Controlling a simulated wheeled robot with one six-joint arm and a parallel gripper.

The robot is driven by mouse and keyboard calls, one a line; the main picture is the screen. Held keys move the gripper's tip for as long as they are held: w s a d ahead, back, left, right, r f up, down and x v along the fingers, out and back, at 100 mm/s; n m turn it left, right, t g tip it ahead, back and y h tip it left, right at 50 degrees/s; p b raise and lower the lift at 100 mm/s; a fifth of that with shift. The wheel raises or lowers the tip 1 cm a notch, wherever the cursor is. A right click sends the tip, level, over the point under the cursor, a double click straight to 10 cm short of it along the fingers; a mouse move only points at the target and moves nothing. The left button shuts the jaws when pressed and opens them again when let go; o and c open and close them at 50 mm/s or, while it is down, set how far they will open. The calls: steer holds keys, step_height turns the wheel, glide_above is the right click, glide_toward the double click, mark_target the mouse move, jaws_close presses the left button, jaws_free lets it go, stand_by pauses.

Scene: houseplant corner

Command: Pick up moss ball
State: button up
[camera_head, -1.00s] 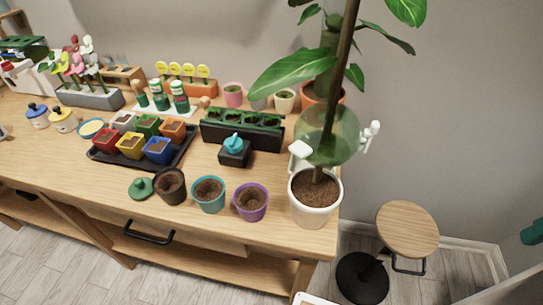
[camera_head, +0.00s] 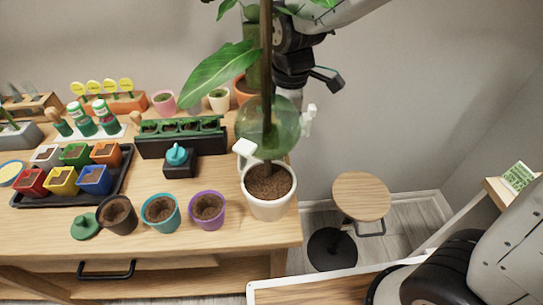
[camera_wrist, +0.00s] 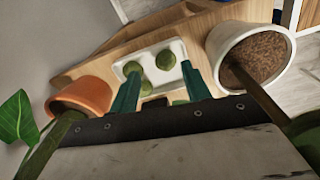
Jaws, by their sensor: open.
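In the wrist view, a white tray (camera_wrist: 147,53) holds round green moss balls. One moss ball (camera_wrist: 132,68) is near my left fingertip and another moss ball (camera_wrist: 166,60) is near the right one. A third green ball (camera_wrist: 180,102) is partly hidden low between the fingers. My gripper (camera_wrist: 159,70) is open, its two green fingers pointing towards the tray with nothing held between them. In the head view, my arm reaches down behind the plant stem; the fingers, tray and moss balls cannot be made out there.
A white pot (camera_head: 268,205) with a tall stem stands at the table's right end; it also shows right of my fingers in the wrist view (camera_wrist: 276,88). A terracotta pot (camera_wrist: 85,96) stands left of them. A large leaf (camera_head: 218,78) overhangs. A stool (camera_head: 361,196) stands right of the table.

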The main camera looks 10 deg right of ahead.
steer(key=shift+a+f+n+g, duration=0.3)
steer(key=shift+a+f+n, duration=0.4)
steer(key=shift+a+f, duration=0.4)
steer(key=shift+f, duration=0.25)
steer(key=f, duration=0.7)
steer(key=shift+w+a+f, duration=0.15)
steer(key=shift+w+f, duration=0.05)
steer(key=shift+f, duration=0.05)
steer(key=c, duration=0.7)
